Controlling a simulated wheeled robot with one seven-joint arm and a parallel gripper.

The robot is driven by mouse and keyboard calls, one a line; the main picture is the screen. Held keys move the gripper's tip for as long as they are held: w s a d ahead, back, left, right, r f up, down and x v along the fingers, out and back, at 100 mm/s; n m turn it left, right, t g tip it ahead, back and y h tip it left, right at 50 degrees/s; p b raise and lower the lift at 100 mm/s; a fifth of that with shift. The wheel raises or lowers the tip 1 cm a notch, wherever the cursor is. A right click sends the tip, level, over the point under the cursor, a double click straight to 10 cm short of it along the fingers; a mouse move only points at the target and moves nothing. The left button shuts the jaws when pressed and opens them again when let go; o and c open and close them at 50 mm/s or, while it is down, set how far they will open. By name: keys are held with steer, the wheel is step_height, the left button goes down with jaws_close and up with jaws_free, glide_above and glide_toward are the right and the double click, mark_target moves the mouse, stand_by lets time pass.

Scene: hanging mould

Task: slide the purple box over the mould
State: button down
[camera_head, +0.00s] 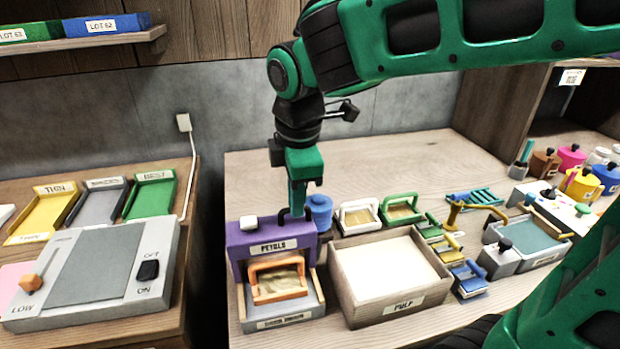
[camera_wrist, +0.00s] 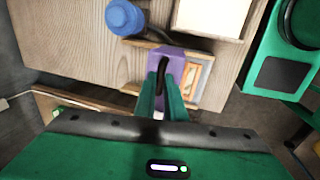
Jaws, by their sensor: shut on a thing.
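The purple box (camera_head: 240,240), labelled PETALS, stands at the back of a grey tray-like base (camera_head: 290,319) on the right-hand table. The orange-framed mould (camera_head: 278,296) lies on this base, just in front of the box in the picture. My gripper (camera_head: 297,208) points down and is shut on the black handle on top of the purple box. In the wrist view my gripper (camera_wrist: 162,92) closes around this handle (camera_wrist: 163,66), with the purple box (camera_wrist: 172,55) beneath and part of the orange mould (camera_wrist: 194,82) to its right.
A blue jar (camera_head: 319,212) stands close behind the box. The wooden PULP bin (camera_head: 345,290) stands right of the base. Several small framed moulds and a basin (camera_head: 535,250) stand further right.

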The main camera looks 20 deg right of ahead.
steer(key=shift+s+a+r, duration=0.1)
steer(key=shift+s+a, duration=0.05)
steer(key=shift+s, duration=2.05)
steer(key=c, duration=1.8)
jaws_free()
steer(key=shift+s, duration=0.2)
steer(key=shift+w, duration=0.1)
steer(key=shift+r, duration=0.1)
steer(key=r, duration=0.3)
steer(key=s+r, duration=0.1)
steer(key=r, duration=0.3)
steer(key=s+r, duration=0.1)
steer(key=r, duration=0.2)
steer(key=shift+r, duration=0.15)
